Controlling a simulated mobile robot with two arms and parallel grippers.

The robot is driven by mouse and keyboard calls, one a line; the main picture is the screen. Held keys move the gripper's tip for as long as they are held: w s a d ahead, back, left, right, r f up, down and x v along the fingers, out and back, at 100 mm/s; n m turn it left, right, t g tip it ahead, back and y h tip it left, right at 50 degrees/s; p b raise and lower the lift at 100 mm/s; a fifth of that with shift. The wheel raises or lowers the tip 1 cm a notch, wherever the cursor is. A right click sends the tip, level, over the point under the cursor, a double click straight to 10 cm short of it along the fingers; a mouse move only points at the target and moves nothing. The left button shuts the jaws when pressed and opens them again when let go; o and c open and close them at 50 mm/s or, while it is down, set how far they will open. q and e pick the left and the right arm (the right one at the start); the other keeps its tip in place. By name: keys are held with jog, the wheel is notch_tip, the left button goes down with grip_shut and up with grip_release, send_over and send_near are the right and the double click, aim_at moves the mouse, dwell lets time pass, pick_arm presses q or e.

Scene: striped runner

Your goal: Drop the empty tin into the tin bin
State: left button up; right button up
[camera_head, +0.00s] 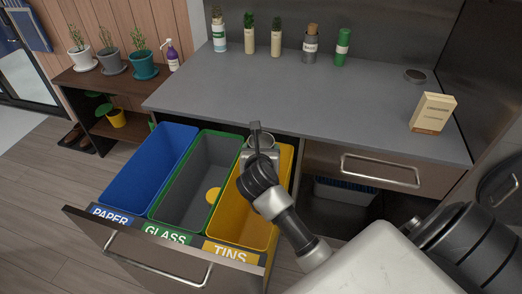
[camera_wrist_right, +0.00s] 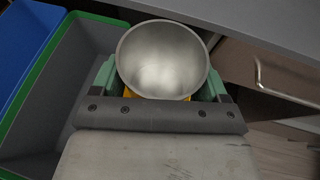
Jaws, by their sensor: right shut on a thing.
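The empty tin is a silver, open-topped can; its bare inside shows in the right wrist view (camera_wrist_right: 162,60), and part of it shows in the head view (camera_head: 261,160). My right gripper (camera_head: 260,145) is shut on the tin and holds it over the far end of the yellow tin bin (camera_head: 246,219), which is labelled TINS. In the right wrist view the two green fingers of my right gripper (camera_wrist_right: 162,75) sit on either side of the tin. How high the tin is above the bin is hard to tell. My left gripper is not in view.
The open drawer (camera_head: 150,262) also holds a blue PAPER bin (camera_head: 150,168) and a green-rimmed GLASS bin (camera_head: 205,175) with a yellow disc. The grey counter (camera_head: 300,105) lies behind, with jars at its back and a cream box (camera_head: 432,113) at right.

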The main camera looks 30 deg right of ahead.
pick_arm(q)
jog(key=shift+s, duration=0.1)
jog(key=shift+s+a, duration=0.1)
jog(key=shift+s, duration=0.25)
pick_arm(e)
jog(key=o, duration=0.9)
jog(key=shift+s+a+r, duration=0.1)
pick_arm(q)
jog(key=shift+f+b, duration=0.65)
pick_arm(e)
jog(key=v, duration=1)
jog(key=shift+s+a, duration=0.15)
jog(key=shift+s, duration=0.1)
